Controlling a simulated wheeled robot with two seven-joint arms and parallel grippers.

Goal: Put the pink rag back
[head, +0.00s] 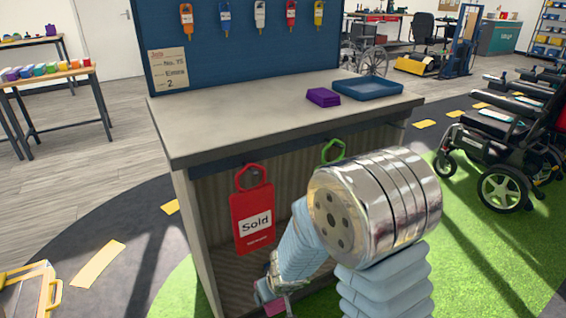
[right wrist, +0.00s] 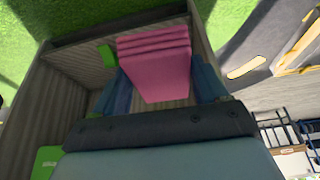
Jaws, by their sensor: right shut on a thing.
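The pink rag (right wrist: 155,65) is a folded stack between the blue fingers of my right gripper (right wrist: 162,92) in the right wrist view. The gripper is shut on it. In the head view my right gripper (head: 272,292) is low at the open front of the workbench (head: 230,118), mostly hidden by my own arm. Only a small pink bit of the rag (head: 275,307) shows there. My left gripper is in neither view.
A folded purple rag (head: 323,97) lies on the bench top beside a blue tray (head: 367,89). A red "Sold" tag (head: 253,215) and a green tag (head: 333,150) hang at the bench front. A wheelchair (head: 505,150) stands right. The bench top's left part is clear.

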